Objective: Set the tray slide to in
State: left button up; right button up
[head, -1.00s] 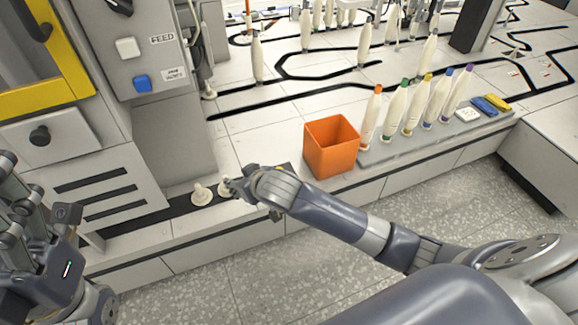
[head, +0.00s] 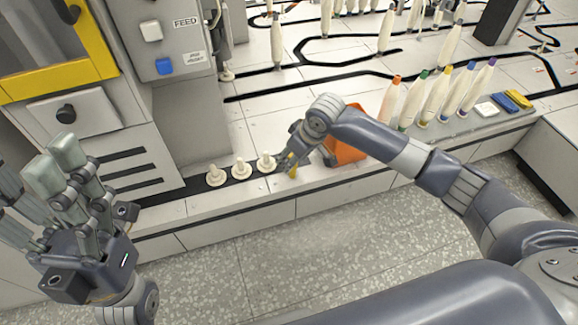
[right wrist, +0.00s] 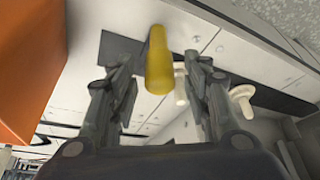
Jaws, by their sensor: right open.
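The tray slide shows as a dark strip (head: 160,192) in the front edge of the bench, below the grey machine. Three cream bobbin-like pegs (head: 242,169) stand in a row along it. A yellow handle (head: 291,167) sits at its right end, partly hidden by my right gripper (head: 288,153). In the right wrist view the yellow handle (right wrist: 159,62) lies between the spread fingers of that gripper (right wrist: 160,88), with gaps on both sides. My left gripper (head: 38,178) is raised at the far left, fingers apart and empty, away from the slide.
An orange bin (head: 345,151) stands just right of my right gripper, partly behind that arm. Several cream bobbins with coloured tips (head: 436,97) stand on a grey rack farther right. The grey machine (head: 170,62) rises behind the pegs. The floor in front is clear.

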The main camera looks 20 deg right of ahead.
jog(key=shift+b+x, duration=0.8)
jog(key=shift+x, duration=1.4)
jog(key=shift+r, duration=0.1)
grip_shut()
